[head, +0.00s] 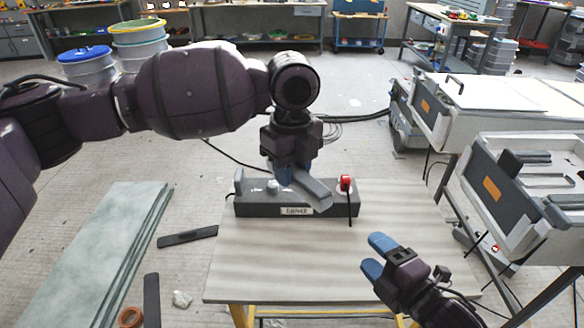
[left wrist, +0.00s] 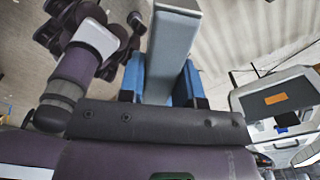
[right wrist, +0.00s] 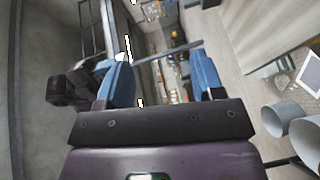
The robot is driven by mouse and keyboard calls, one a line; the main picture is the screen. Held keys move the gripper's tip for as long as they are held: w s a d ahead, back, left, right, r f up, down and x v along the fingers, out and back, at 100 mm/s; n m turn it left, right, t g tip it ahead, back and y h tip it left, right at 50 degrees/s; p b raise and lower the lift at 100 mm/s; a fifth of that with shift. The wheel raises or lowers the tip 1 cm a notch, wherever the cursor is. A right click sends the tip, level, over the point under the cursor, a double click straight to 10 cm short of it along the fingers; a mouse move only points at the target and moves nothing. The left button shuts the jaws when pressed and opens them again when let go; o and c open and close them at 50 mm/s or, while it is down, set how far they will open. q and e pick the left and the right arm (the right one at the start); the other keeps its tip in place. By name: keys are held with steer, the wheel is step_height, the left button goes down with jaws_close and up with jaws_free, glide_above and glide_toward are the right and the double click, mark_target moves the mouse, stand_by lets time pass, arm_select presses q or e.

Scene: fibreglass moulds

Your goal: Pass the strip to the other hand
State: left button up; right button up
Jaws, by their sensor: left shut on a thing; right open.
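The strip (head: 312,187) is a grey flat bar. My left gripper (head: 291,170) is shut on it, and its free end points down and to the right in the head view, in front of a grey box.
The grey box (head: 250,207), with a label and a red knob (head: 346,183), stands at the back of the pale table (head: 290,260). The table's front is clear. Greenish sheets (head: 100,245) and dark bars (head: 187,237) lie at the left. Mould carts (head: 520,185) stand at the right.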

steer(key=s+d+f+m+g+h, duration=0.1)
steer(key=s+d+f+m+h, duration=0.1)
steer(key=s+d+f+m, duration=0.2)
steer(key=s+d+f+m+g+h, duration=0.1)
steer(key=s+d+f+m+h, duration=0.2)
steer(key=s+f+m, duration=0.3)
steer(key=s+d+f+m+g+h, duration=0.1)
steer(key=s+d+f+m+h, duration=0.2)
steer(key=f+m, duration=0.7)
steer(key=shift+s+d+m+g, duration=0.3)
steer(key=shift+s+d+m, duration=0.4)
steer(key=shift+s+d, duration=0.4)
steer(key=shift+s+a, duration=0.1)
steer(key=shift+a, duration=0.05)
